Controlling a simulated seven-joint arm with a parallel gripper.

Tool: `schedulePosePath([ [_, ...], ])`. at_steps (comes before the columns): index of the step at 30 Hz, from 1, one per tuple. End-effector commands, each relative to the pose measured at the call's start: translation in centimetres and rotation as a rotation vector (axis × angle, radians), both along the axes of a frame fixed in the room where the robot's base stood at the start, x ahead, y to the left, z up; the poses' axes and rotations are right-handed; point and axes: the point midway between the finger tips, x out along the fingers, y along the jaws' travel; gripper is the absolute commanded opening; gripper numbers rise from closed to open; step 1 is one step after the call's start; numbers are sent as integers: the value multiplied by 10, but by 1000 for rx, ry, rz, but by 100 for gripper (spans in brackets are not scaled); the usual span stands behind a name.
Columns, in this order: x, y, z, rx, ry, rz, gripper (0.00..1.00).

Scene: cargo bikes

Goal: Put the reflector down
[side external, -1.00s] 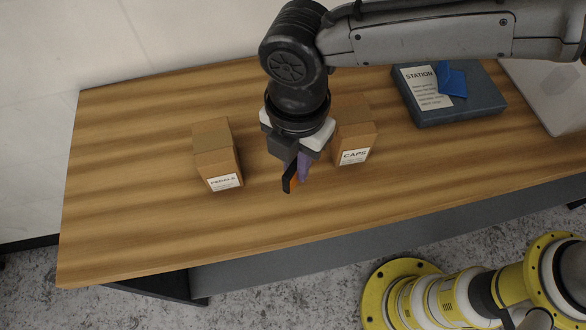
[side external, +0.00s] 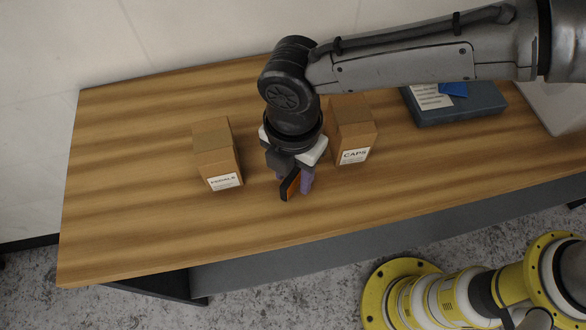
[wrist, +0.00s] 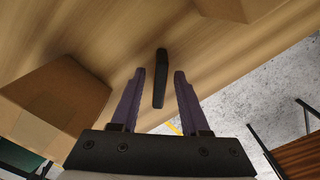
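The reflector (side external: 291,184), an orange plate with a black back, stands on edge at the front of the wooden table. In the wrist view the reflector (wrist: 160,78) shows as a narrow dark bar between my two purple fingertips. My gripper (side external: 294,180) points down over it. In the wrist view my gripper (wrist: 160,80) is open, with a gap on each side of the reflector. I cannot tell surely whether its lower edge touches the table.
The PEDALS box (side external: 218,157) stands left of my gripper and the CAPS box (side external: 352,135) close behind right. A dark STATION case (side external: 470,106) with a blue item lies at the back right. The table's left side (side external: 120,190) is clear; its front edge is near.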

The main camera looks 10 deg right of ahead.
Motion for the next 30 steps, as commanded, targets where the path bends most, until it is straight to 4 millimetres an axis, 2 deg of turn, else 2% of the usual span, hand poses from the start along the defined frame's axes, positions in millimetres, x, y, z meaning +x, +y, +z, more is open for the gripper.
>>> schedulePosePath([
  [6, 0, 0, 1, 0, 0, 0, 45],
  [10, 0, 0, 11, 3, -1, 0, 45],
  [24, 0, 1, 99, 3, -1, 0, 45],
  [30, 0, 0, 120, 1, -1, 0, 45],
])
